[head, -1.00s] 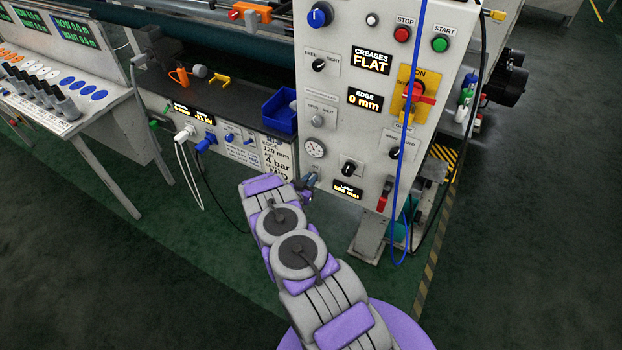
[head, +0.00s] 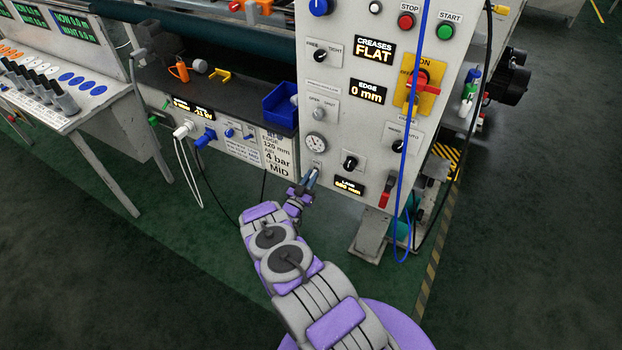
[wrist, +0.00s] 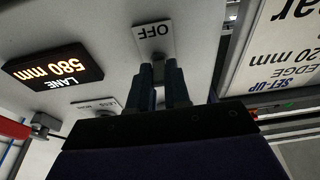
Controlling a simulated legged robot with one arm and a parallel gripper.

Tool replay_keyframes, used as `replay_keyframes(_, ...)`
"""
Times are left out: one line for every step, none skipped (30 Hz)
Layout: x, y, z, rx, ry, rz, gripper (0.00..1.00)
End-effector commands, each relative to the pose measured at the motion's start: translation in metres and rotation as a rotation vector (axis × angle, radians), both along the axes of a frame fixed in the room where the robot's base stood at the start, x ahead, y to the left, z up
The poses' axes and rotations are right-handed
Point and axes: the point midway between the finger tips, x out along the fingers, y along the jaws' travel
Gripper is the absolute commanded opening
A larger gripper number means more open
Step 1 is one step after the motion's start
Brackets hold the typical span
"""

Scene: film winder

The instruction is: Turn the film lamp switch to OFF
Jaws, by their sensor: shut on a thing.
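The film lamp switch shows in the wrist view as a pale plate (wrist: 153,37) marked OFF, seen upside down. My gripper (wrist: 159,70) is at the plate's edge, its two dark fingers closed around the switch's small lever, which is mostly hidden between them. Which way the lever points cannot be told. In the head view my gripper (head: 312,178) is at the lower left of the white control panel (head: 330,130), below the round gauge. The switch itself is largely hidden there.
A lit LANE display (wrist: 55,66) and a black knob (head: 350,162) are close beside the switch. The blue bin (head: 281,107) stands on the bench to the left. A blue cable (head: 405,170) hangs down the panel's right side.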

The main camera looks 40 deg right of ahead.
Motion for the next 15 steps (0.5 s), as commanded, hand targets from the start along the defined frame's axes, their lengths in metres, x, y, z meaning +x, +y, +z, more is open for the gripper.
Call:
replay_keyframes(0.0007,0.0019,-0.0019,0.003,0.004,0.005,0.0)
replay_keyframes(0.0007,0.0019,-0.0019,0.003,0.004,0.005,0.0)
replay_keyframes(0.0008,0.0018,-0.0019,0.003,0.004,0.005,0.0)
replay_keyframes(0.0008,0.0018,-0.002,0.004,0.004,0.005,0.0)
replay_keyframes(0.0009,0.0017,-0.002,0.003,0.004,0.005,0.19)
replay_keyframes(0.0008,0.0017,-0.002,0.003,0.003,0.004,0.23)
replay_keyframes(0.0007,0.0015,-0.0019,0.003,0.003,0.004,0.26)
replay_keyframes(0.0008,0.0013,-0.0017,0.003,0.003,0.004,0.28)
replay_keyframes(0.0005,0.001,-0.0015,0.003,0.003,0.003,0.32)
replay_keyframes(0.0004,0.0008,-0.0014,0.003,0.002,0.003,0.35)
replay_keyframes(0.0003,0.0005,-0.0013,0.003,0.002,0.003,0.38)
replay_keyframes(0.0002,0.0002,-0.0013,0.004,0.002,0.002,0.42)
replay_keyframes(0.0003,-0.0001,-0.0012,0.004,0.002,0.002,0.43)
replay_keyframes(0.0001,-0.0003,-0.0013,0.004,0.002,0.002,0.43)
replay_keyframes(0.0001,-0.0004,-0.0012,0.004,0.002,0.002,0.43)
